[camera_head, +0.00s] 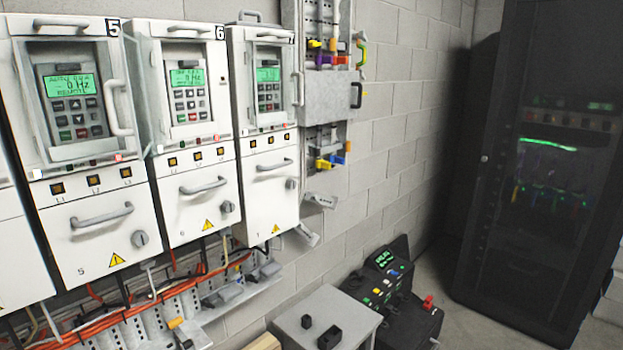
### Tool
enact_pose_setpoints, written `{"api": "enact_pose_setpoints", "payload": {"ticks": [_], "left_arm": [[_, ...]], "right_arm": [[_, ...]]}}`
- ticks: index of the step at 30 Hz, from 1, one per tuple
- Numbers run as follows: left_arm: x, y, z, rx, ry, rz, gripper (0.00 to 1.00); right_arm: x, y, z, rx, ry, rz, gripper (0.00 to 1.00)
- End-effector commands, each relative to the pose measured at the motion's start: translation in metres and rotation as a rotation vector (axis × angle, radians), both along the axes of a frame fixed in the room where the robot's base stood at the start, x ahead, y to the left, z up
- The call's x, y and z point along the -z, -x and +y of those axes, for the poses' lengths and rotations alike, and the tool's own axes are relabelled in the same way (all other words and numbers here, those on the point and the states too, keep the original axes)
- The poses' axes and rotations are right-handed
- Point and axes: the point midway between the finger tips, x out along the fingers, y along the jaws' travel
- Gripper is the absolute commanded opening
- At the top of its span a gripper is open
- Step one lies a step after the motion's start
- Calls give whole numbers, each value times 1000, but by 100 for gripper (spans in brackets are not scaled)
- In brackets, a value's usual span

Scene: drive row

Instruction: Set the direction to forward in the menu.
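Three white drive cabinets numbered 5 (95,240), 6 (196,215) and 7 (268,190) stand in a row on the left. Each has a keypad panel with a green display behind a framed window. The display on drive 5 (71,85) reads 0 Hz with "REMOTE" below; its top line is hard to read. The display on drive 6 (187,78) also reads 0 Hz. The display on drive 7 (268,75) is too small to read. Buttons, one red and one green among them, sit under each display. Neither of my grippers is in view.
A grey table (327,318) with two small black items stands at the bottom middle. A black case with lit buttons (384,275) is beside it. A dark rack cabinet (545,170) stands at the right. Orange cables (110,318) run below the drives. Some floor is clear before the rack.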

Motion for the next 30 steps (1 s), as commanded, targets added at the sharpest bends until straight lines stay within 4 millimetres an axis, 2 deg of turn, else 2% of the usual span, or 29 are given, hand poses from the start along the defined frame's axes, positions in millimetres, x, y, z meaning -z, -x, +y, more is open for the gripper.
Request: {"api": "enact_pose_setpoints", "payload": {"ticks": [1, 2, 3, 30], "left_arm": [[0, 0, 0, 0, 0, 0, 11], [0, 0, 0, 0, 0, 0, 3], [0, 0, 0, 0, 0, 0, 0], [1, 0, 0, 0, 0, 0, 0]], "right_arm": [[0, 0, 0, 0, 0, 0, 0], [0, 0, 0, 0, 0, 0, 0], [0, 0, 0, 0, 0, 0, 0], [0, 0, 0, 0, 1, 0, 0]]}}
